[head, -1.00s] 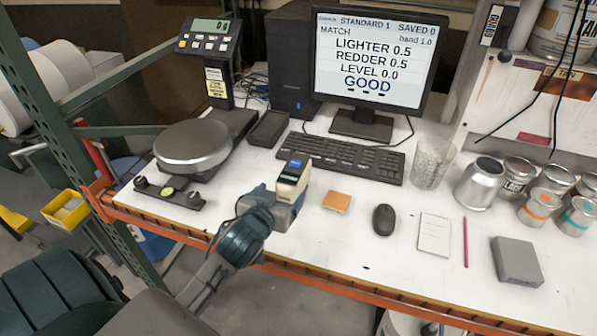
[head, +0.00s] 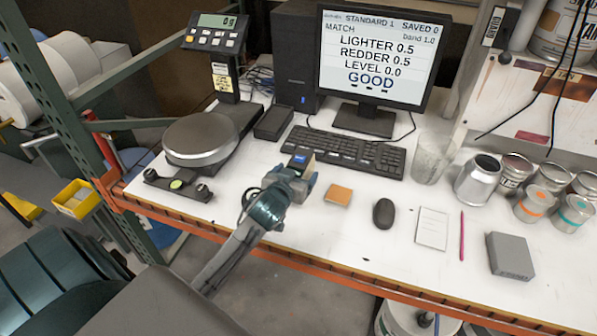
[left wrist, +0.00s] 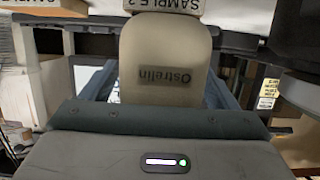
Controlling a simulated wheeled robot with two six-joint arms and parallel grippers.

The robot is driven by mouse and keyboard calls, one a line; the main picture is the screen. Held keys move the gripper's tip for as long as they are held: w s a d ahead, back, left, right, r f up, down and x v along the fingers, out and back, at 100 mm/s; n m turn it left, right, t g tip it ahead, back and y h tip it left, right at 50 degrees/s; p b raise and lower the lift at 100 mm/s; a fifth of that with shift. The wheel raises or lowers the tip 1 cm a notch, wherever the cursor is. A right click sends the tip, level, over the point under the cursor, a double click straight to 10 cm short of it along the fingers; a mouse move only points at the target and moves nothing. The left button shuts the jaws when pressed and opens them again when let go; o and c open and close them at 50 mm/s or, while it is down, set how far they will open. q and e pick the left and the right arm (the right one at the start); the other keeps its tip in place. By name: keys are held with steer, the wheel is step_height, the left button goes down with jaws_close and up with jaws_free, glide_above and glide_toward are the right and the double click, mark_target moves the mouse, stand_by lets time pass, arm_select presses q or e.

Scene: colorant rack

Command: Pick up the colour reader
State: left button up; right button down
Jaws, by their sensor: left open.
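The colour reader (head: 302,161) is a small beige device with a blue screen, standing on the white bench in front of the keyboard. My left gripper (head: 296,181) is at it and hides its lower part in the head view. My right gripper is not in view.
An orange-brown tile (head: 338,195) lies just right of the reader, then a mouse (head: 383,213). The keyboard (head: 343,153) is behind. A scale (head: 200,139) stands to the left. The orange bench edge (head: 300,261) runs in front.

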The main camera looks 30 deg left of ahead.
arm_select(q)
steer(key=shift+c, duration=0.2)
steer(key=shift+s, duration=0.1)
steer(key=c, duration=1.4)
steer(key=shift+r, duration=0.1)
steer(key=shift+c, duration=1.1)
steer(key=shift+r, duration=0.1)
